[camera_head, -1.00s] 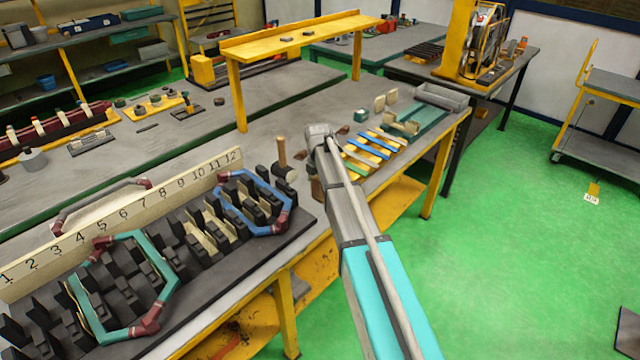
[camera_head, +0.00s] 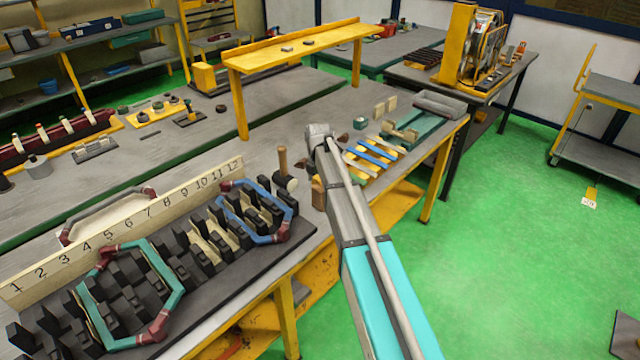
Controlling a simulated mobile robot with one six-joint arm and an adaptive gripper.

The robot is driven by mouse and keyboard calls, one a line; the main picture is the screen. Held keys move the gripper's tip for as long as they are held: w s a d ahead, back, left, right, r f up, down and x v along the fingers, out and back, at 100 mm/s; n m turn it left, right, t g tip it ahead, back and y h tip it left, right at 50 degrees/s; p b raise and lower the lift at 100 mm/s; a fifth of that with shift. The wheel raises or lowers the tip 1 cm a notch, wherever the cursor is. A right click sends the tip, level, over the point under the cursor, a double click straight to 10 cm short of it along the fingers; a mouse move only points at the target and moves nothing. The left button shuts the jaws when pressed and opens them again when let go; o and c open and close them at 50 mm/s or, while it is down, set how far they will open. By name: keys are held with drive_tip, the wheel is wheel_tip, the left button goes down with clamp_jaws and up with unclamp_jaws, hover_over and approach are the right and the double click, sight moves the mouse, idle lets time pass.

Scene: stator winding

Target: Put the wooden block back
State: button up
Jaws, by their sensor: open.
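A brown wooden block (camera_head: 318,192) stands on the grey workbench, right of a wooden-handled mallet (camera_head: 285,170) and partly hidden behind my arm. My gripper (camera_head: 321,137) is at the far end of my arm, above the bench and beyond the block in the picture. Its fingers are mostly hidden, and I see nothing held in it. Two small pale wooden blocks (camera_head: 385,107) stand farther back on the bench. I cannot tell which block the task means.
A slotted stator fixture (camera_head: 200,262) with teal and blue coils lies left, beside a numbered board (camera_head: 125,222). Colored strips (camera_head: 370,155) and a green tray (camera_head: 420,130) lie right of my gripper. A yellow shelf (camera_head: 305,45) stands behind.

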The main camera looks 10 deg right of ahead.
wheel_tip(320, 180, up, 8)
drive_tip(key=p, duration=0.7)
drive_tip(key=shift+s, duration=0.1)
idle(0.7)
drive_tip(key=s+m, duration=2.5)
drive_tip(key=s, duration=0.4)
drive_tip(key=shift+d, duration=0.25)
drive_tip(key=shift+f+b, duration=1.05)
drive_tip(key=shift+f, duration=0.15)
